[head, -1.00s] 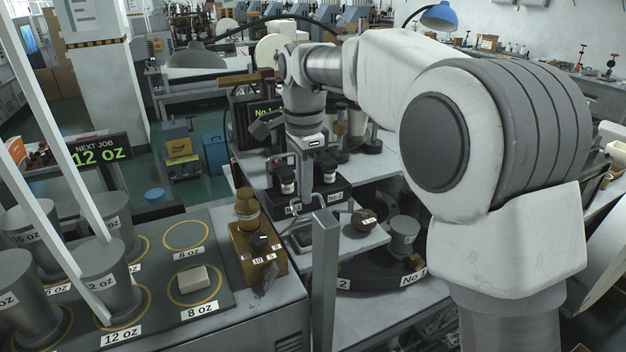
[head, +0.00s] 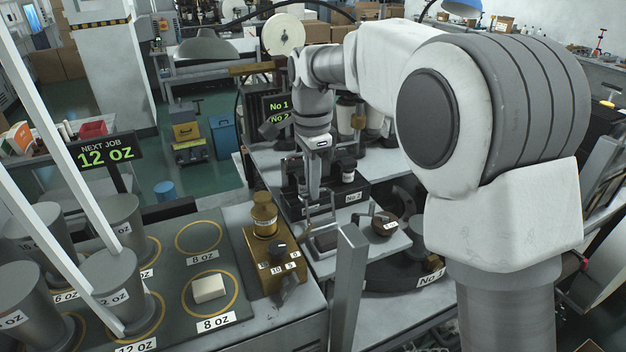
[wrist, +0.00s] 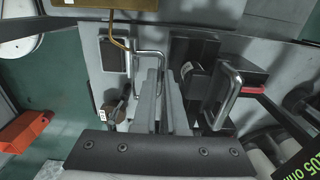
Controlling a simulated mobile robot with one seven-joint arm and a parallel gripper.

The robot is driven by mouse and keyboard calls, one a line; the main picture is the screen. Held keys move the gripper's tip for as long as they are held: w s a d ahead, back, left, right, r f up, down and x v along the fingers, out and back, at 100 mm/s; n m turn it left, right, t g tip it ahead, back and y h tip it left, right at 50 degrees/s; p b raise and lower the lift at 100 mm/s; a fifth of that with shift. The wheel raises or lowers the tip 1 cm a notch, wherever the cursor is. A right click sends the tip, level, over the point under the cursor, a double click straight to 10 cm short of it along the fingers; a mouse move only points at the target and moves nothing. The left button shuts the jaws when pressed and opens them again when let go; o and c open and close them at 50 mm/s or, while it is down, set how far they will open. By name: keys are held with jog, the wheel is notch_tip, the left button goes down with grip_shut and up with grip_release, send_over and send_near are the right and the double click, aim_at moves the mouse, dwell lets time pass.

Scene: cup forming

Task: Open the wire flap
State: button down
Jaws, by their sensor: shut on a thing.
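The wire flap is a bright bent metal wire loop (wrist: 148,54), seen near the middle of the wrist view. One leg of it runs down between the fingers of my gripper (wrist: 162,88), which is shut on it. In the head view my gripper (head: 314,190) points down over the shelf unit. The thin wire of the flap (head: 334,208) stands beside and below the fingertips there. The exact contact is too small to see in the head view.
A black unit with two small devices (head: 350,192) stands just behind my gripper. A brass block with knobs (head: 266,245) is to the left, and a grey upright post (head: 349,285) stands in front. A thick metal handle (wrist: 224,98) is right of the fingers.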

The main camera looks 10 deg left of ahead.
jog(key=shift+w+a+r, duration=0.15)
jog(key=shift+w+a, duration=0.1)
jog(key=c, duration=1)
grip_release()
jog(key=shift+w+a, duration=0.15)
jog(key=shift+w, duration=0.05)
jog(key=shift+s+f, duration=0.1)
jog(key=shift+f, duration=0.1)
